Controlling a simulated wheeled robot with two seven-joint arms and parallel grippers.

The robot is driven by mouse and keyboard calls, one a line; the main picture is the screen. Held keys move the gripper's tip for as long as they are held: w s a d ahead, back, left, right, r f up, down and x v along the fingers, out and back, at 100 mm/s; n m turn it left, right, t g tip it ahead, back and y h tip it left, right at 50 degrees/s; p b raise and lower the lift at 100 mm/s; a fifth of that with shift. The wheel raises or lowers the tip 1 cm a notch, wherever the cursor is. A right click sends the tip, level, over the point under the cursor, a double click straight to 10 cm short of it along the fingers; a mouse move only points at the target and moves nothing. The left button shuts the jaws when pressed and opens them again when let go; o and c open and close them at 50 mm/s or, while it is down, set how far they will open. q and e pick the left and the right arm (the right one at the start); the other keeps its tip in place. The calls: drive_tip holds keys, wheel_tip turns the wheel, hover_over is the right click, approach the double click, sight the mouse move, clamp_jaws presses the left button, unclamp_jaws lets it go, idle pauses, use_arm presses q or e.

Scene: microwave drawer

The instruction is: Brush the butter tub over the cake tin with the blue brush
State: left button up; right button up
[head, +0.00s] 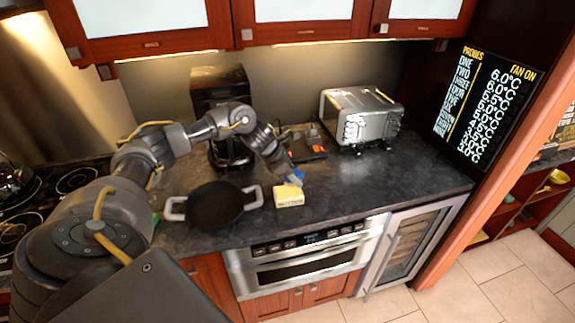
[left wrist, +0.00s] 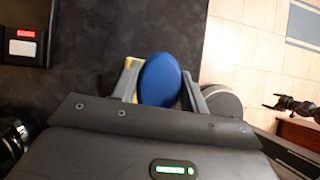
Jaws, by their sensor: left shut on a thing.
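The blue brush (head: 297,176) is in my left gripper (head: 288,178), which is shut on it just above and behind the yellow and white butter tub (head: 289,198). In the left wrist view the brush's blue oval (left wrist: 160,80) sits between the fingers (left wrist: 163,92), and a yellow patch, likely the tub, shows beside the left finger. Whether the brush touches the tub I cannot tell. The black cake tin (head: 215,205), with two grey handles, lies on the counter left of the tub.
A silver toaster (head: 361,117) stands at the back right of the dark counter (head: 400,180). A black coffee maker (head: 218,88) stands behind the tin, and a stove (head: 75,180) is at the left. The counter right of the tub is clear; its front edge is close.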

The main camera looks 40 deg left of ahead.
use_arm(q)
drive_tip(key=shift+w+a+r+m+g+h, duration=0.2)
drive_tip(key=shift+a+r+m+g, duration=0.1)
drive_tip(key=shift+a+m, duration=0.3)
drive_tip(key=shift+w+a+r+m+g+h, duration=0.1)
drive_tip(key=shift+a+r+m+g+h, duration=0.25)
drive_tip(key=shift+a, duration=0.35)
drive_tip(key=shift+s+f+t+y, duration=0.1)
drive_tip(key=shift+f+t+y, duration=0.05)
drive_tip(key=shift+t+y, duration=0.1)
drive_tip(key=shift+f+b, duration=1.15)
drive_tip(key=shift+f, duration=1.85)
drive_tip(key=shift+f+b, duration=0.4)
drive_tip(key=shift+s+f+b, duration=0.1)
drive_tip(key=shift+b, duration=0.25)
drive_tip(key=shift+r+p, duration=1.7)
drive_tip(key=shift+r, duration=1.9)
